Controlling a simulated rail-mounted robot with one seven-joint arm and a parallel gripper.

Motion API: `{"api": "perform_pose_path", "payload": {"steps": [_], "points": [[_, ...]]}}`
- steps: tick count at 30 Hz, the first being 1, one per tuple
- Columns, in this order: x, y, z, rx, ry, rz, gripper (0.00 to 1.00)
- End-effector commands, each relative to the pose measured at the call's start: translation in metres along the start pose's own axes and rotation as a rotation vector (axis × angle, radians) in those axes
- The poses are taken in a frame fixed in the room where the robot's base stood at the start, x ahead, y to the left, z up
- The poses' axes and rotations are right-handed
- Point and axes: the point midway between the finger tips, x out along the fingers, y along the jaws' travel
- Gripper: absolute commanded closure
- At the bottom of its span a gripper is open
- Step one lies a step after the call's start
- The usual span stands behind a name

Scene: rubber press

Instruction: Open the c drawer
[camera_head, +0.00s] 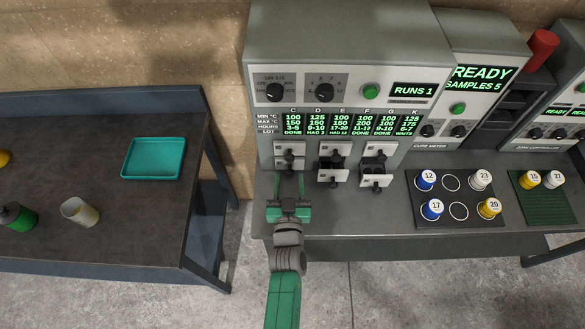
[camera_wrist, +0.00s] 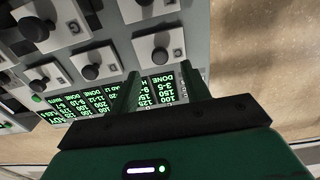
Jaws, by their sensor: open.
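The c drawer (camera_head: 290,148) is the upper-left small drawer on the front of the grey press. It has a pale front and a dark round knob. In the wrist view, which is upside down, its front (camera_wrist: 173,40) with the knob shows just beyond my fingertips. My gripper (camera_head: 289,180) is open in front of the left drawer column, fingers pointing at the press. In the wrist view, my gripper (camera_wrist: 160,82) has one green finger on each side, with the knob roughly in line between them. I cannot tell whether the fingers touch the knob. My gripper partly hides the drawer below.
Other knobbed drawers (camera_head: 332,150) sit to the right; the lower ones (camera_head: 376,181) jut forward. A green display (camera_head: 350,124) is above. A black mat (camera_head: 440,213) with labelled jars lies on the bench at right. A side table (camera_head: 100,220) with a teal tray (camera_head: 153,158) stands left.

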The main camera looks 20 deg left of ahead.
Motion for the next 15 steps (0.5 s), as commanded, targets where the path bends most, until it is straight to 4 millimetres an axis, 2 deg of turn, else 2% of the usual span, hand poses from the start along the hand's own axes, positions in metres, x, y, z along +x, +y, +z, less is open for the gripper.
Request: {"api": "perform_pose_path", "payload": {"steps": [1,7,15], "points": [[0.011,-0.002,0.008,-0.003,0.003,-0.006,0.53],[0.042,-0.001,0.004,-0.002,0.002,-0.004,0.53],[0.055,0.0,0.0,0.0,0.001,0.0,0.53]]}}
